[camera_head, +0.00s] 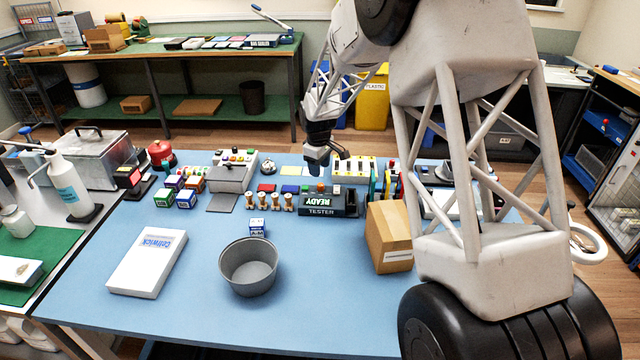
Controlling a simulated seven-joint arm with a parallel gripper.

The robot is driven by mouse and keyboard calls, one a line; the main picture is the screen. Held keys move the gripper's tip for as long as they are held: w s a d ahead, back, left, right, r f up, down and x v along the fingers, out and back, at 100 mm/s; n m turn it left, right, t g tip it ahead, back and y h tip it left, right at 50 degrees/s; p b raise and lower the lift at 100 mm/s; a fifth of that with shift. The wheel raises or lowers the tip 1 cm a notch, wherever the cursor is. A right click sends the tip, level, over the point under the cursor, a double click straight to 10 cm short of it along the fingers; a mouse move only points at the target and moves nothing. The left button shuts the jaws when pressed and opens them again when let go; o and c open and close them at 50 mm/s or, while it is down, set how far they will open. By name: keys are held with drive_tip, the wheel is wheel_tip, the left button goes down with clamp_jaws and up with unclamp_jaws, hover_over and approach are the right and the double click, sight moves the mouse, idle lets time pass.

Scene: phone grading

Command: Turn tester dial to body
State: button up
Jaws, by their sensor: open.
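The black tester (321,211) stands toward the back of the blue table. Its front reads "READY" and "TESTER". A small orange round part (321,187) shows at its top; I cannot tell whether this is the dial, and no dial markings are readable. My gripper (318,168) points down above and slightly behind the tester, apart from it as far as I can see. It is open, with nothing visible between its fingers, which are small and dark in this view.
Wooden pegs (283,203) stand left of the tester. A cardboard box (389,238) stands close at its right. A grey bowl (249,268), a small blue-white cube (257,227) and a white box (147,262) are in front.

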sight(320, 184)
drive_tip(key=shift+w+d+f, duration=0.1)
drive_tip(key=shift+w+f, duration=0.05)
drive_tip(key=shift+f, duration=3.45)
drive_tip(key=c, duration=0.9)
